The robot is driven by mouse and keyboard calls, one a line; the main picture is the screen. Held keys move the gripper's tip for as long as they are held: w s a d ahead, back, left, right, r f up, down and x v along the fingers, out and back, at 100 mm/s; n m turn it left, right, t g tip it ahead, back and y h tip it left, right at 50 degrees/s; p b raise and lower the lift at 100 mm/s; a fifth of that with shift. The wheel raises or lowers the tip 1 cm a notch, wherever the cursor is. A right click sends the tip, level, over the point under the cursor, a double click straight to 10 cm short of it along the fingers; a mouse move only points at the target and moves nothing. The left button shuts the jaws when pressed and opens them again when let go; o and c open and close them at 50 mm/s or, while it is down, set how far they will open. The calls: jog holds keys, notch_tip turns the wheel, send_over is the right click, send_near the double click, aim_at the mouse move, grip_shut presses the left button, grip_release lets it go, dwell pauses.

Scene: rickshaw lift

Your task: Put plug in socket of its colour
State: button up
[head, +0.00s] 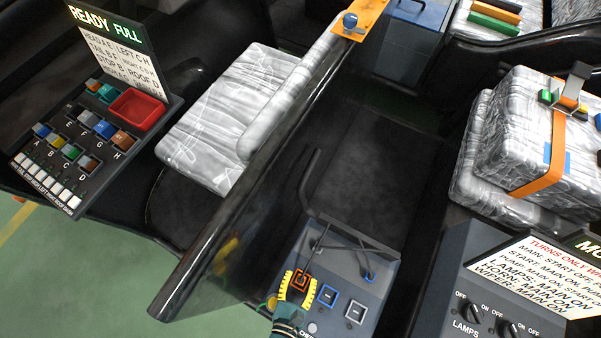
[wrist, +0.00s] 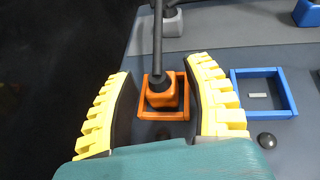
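An orange plug (wrist: 162,92) with a dark cable rising from it stands within the orange-framed socket (wrist: 165,114) in the wrist view; how deep it sits I cannot tell. The orange socket also shows in the head view (head: 301,281). My gripper (wrist: 166,88) has its yellow fingers apart on either side of the plug, with a visible gap. In the head view my gripper (head: 298,284) is over the same spot. A blue-framed socket (wrist: 264,97) with a pale slot is to the right, empty. A grey-framed socket (head: 355,312) lies further right in the head view.
Behind the orange plug is a grey block (wrist: 172,22), partly hidden by the cable, and a blue piece (wrist: 307,13). Dark bars or cables (head: 345,236) cross above the panel. A tall dark partition (head: 250,175) stands left; a switch panel (head: 490,310) stands right.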

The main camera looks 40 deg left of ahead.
dwell(0.5)
jog(key=shift+r, duration=0.2)
jog(key=shift+p+v, duration=0.85)
jog(key=shift+v, duration=3.05)
jog(key=shift+p+v, duration=0.65)
jog(key=shift+v, duration=1.5)
